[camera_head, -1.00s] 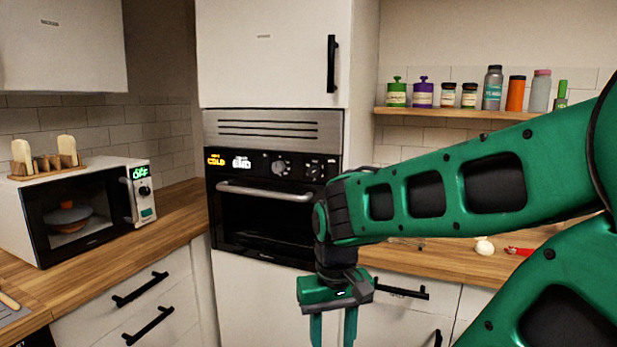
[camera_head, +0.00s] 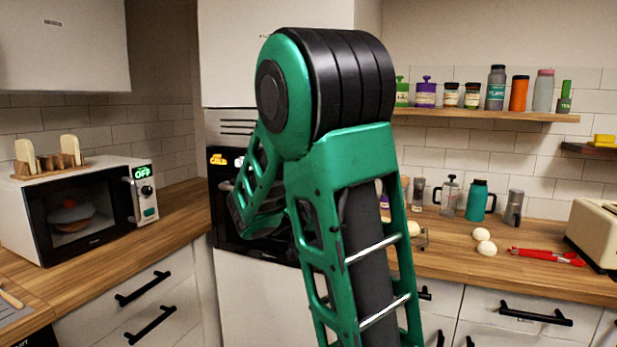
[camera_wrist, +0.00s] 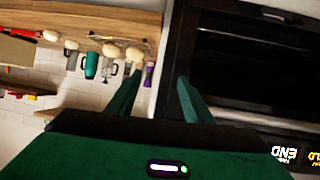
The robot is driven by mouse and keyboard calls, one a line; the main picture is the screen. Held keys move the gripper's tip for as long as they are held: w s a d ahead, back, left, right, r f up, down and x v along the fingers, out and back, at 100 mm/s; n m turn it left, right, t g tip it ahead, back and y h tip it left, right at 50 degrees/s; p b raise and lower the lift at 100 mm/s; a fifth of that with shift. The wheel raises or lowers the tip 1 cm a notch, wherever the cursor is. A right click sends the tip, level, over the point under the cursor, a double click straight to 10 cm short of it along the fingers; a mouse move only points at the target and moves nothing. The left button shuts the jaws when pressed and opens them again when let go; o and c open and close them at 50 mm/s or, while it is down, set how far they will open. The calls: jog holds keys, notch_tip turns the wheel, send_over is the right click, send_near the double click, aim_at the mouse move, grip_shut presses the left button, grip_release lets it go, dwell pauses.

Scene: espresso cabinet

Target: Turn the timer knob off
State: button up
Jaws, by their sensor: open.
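The built-in oven (camera_head: 222,200) stands in the tall cabinet, mostly behind my arm in the head view. The left edge of its panel shows a lit orange display (camera_head: 219,159) reading COLD. The oven's knobs are hidden behind my arm.
A microwave (camera_head: 85,210) with a green OFF display and a dial stands on the left counter. The right counter holds eggs (camera_head: 482,234), a teal mug (camera_head: 480,200), a red tool (camera_head: 545,257) and a toaster (camera_head: 597,235). A shelf (camera_head: 480,114) holds several bottles.

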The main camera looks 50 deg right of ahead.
jog(key=w+a+r+t+h, duration=0.35)
jog(key=w+r, duration=0.35)
jog(key=r, duration=0.5)
jog(key=x, duration=1.1)
jog(key=shift+s+r+h, duration=0.25)
jog(key=shift+r+h, duration=0.05)
jog(key=shift+h, duration=0.05)
jog(key=shift+d, duration=0.1)
jog(key=c, duration=1.1)
